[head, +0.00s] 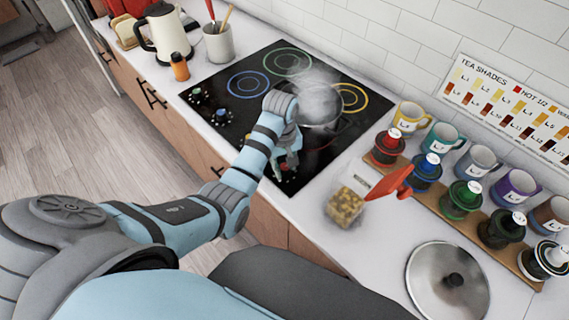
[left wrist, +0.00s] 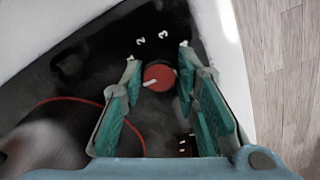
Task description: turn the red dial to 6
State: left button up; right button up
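The red dial (left wrist: 159,77) is round with a white pointer line that points left and slightly down in the left wrist view. White numerals 2 and 3 (left wrist: 150,38) stand beyond it on the black panel; smaller marks below are too small to read. My left gripper (left wrist: 160,72) has its teal fingers on both sides of the dial, with narrow gaps and no clear contact. In the head view, my left gripper (head: 285,168) is at the front right of the black cooktop (head: 318,153) and largely covers the dial. My right gripper is out of view.
A steaming pot (head: 318,108) stands on the cooktop behind my gripper. More knobs (head: 222,116) are at the cooktop's left.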

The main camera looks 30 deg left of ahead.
pick_arm(q)
grip_shut()
